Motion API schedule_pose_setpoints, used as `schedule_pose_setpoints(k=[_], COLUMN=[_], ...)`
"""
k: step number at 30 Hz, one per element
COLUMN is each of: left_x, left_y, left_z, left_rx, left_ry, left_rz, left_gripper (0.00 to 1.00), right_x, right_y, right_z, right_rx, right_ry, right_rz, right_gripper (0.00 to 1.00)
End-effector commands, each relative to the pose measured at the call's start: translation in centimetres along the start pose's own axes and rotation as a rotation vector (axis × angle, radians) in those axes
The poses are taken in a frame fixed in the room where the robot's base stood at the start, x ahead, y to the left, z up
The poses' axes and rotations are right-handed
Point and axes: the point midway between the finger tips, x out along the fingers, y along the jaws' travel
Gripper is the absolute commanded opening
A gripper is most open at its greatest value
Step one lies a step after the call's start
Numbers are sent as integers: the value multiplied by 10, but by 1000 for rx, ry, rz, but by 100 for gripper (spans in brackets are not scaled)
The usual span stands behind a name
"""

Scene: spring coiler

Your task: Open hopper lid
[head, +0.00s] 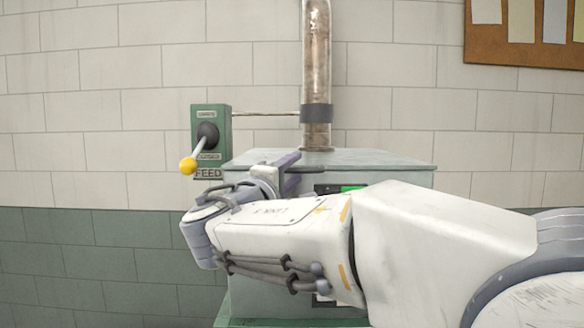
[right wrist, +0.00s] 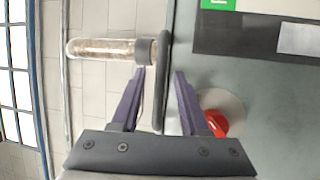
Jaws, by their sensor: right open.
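The hopper is a grey-green box in the middle of the head view. Its flat top, which looks like the lid (head: 385,158), lies level and appears shut. My right gripper (head: 287,170) is at the upper left of the box front, and its arm hides most of that front. In the right wrist view my right gripper (right wrist: 160,76) is open, with its purple fingers either side of a dark bar or lip (right wrist: 163,85) along the box edge. I cannot tell whether either finger touches it. My left gripper is not in view.
A green FEED lever box (head: 222,130) with a yellow knob (head: 188,166) is on the wall at left. A red button (right wrist: 217,122) and a display panel (right wrist: 250,32) are on the box front, close to the gripper.

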Motion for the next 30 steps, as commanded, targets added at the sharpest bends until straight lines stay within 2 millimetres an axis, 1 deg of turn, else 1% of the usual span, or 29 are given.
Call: schedule_pose_setpoints(k=[2,6,30], left_x=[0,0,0], left_y=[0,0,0], left_z=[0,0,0], left_rx=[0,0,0], left_ry=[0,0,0], left_rz=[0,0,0], left_gripper=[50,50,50], right_x=[0,0,-1], right_y=[0,0,-1], right_z=[0,0,0], right_rx=[0,-1,-1], right_ry=[0,0,1], right_rz=[0,0,-1], right_gripper=[45,0,0])
